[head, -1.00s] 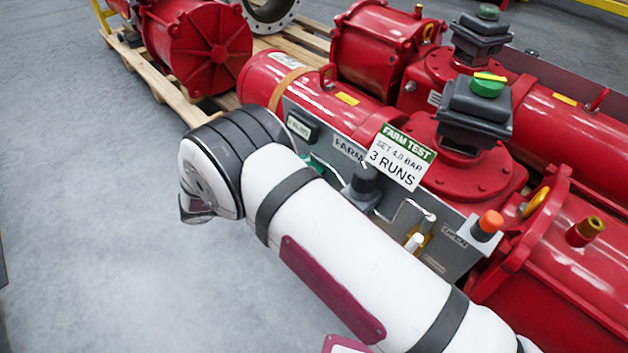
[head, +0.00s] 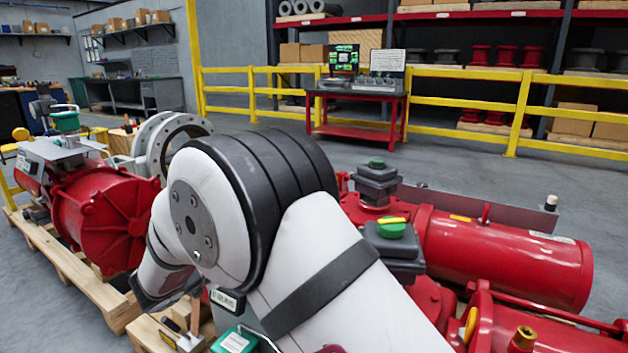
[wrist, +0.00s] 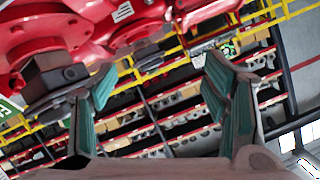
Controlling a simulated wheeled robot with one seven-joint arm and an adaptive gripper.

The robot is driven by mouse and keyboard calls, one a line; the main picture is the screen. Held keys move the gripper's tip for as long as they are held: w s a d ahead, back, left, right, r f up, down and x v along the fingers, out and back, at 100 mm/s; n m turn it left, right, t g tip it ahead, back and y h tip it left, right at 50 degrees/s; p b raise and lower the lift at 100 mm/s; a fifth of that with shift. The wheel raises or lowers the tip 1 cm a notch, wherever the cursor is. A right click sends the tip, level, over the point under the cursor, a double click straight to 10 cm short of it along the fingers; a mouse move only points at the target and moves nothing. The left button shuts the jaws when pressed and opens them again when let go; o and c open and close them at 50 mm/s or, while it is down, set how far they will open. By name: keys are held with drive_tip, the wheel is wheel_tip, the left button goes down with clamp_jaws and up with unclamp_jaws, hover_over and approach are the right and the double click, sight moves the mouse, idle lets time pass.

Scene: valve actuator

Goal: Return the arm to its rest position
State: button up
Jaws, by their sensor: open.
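My arm, white with dark bands, fills the middle of the head view, its elbow raised in front of the red valve actuators. My gripper is hidden in the head view. In the wrist view my gripper (wrist: 158,110) shows two teal-padded fingers spread wide apart with nothing between them. A red actuator (head: 505,255) lies to the right of my arm in the head view. Red actuator parts and a dark box (wrist: 55,75) show at the upper left of the wrist view, beyond the left finger; I cannot tell how close.
Another red actuator (head: 100,215) sits on a wooden pallet (head: 75,285) at left. A red table (head: 357,112) with a monitor stands at the back, before a yellow railing (head: 455,115) and stocked shelves. Grey floor between the actuators and railing is clear.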

drive_tip(key=w+d+r+n+y, duration=0.1)
drive_tip(key=w+r+n+y, duration=0.1)
drive_tip(key=r+y, duration=0.35)
drive_tip(key=w+d+r+n+y, duration=0.1)
drive_tip(key=d+r+y, duration=0.1)
drive_tip(key=r, duration=0.6)
drive_tip(key=s+d+r+n+g+y, duration=0.2)
drive_tip(key=s+d+r+n+y, duration=0.3)
drive_tip(key=s, duration=0.3)
drive_tip(key=s+d+f+g+h, duration=0.2)
drive_tip(key=s+d+g, duration=0.2)
drive_tip(key=s+d, duration=0.75)
drive_tip(key=s+d+f+n+g+h, duration=0.1)
drive_tip(key=s+d+f+g+h, duration=0.4)
drive_tip(key=s, duration=1.2)
drive_tip(key=s+d+g, duration=0.2)
drive_tip(key=s+d, duration=0.9)
drive_tip(key=s, duration=0.3)
wheel_tip(320, 180, up, 37)
drive_tip(key=t+p, duration=0.4)
drive_tip(key=p, duration=3.1)
drive_tip(key=shift+w+d+n+p, duration=0.2)
drive_tip(key=shift+w+n+p, duration=0.05)
drive_tip(key=shift+n+p, duration=0.15)
